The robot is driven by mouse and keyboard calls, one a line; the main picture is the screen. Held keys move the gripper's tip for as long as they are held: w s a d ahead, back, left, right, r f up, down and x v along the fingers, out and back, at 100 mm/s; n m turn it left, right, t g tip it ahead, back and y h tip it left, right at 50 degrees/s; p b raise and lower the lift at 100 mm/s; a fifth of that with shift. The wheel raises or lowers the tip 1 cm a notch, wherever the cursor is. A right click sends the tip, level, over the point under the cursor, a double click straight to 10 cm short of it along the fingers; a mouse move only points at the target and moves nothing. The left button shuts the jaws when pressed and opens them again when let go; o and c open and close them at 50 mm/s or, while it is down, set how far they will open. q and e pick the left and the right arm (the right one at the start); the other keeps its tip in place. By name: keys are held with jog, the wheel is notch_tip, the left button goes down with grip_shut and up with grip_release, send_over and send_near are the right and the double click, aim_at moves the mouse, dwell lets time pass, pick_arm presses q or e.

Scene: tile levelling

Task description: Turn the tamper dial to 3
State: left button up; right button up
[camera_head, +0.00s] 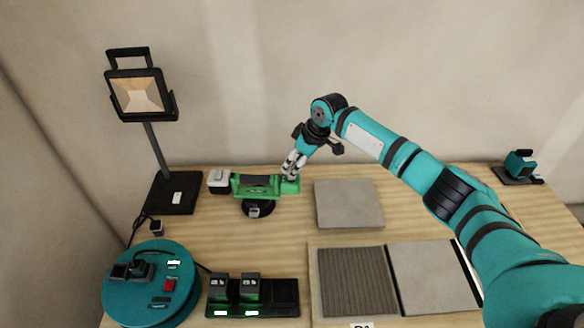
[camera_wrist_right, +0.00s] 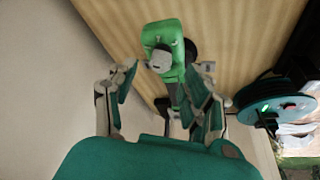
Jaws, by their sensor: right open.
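The green tamper (camera_head: 254,187) lies on the workbench with a black round part under it and a light grey block at its left end. My right gripper (camera_head: 290,174) is over its right end, pointing down, with its fingers close to the green body. In the right wrist view, the tamper's green end (camera_wrist_right: 163,38) shows between my open fingers (camera_wrist_right: 168,76). A light grey round knob, likely the dial (camera_wrist_right: 160,62), sits on that end, between the fingers. I cannot see clear contact. No number on the dial is readable. My left gripper is out of view.
A work lamp (camera_head: 140,94) stands at the left. A teal cable reel (camera_head: 150,310) and a black charger (camera_head: 284,297) are at the front left. A loose grey tile (camera_head: 348,204) lies right of the tamper; laid tiles (camera_head: 432,276) are in front.

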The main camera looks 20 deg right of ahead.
jog(key=x, duration=0.2)
jog(key=shift+a+f, duration=0.1)
jog(key=shift+f, duration=0.1)
jog(key=shift+w+a+f, duration=0.15)
jog(key=shift+w+f, duration=0.05)
jog(key=shift+f, duration=0.35)
grip_shut()
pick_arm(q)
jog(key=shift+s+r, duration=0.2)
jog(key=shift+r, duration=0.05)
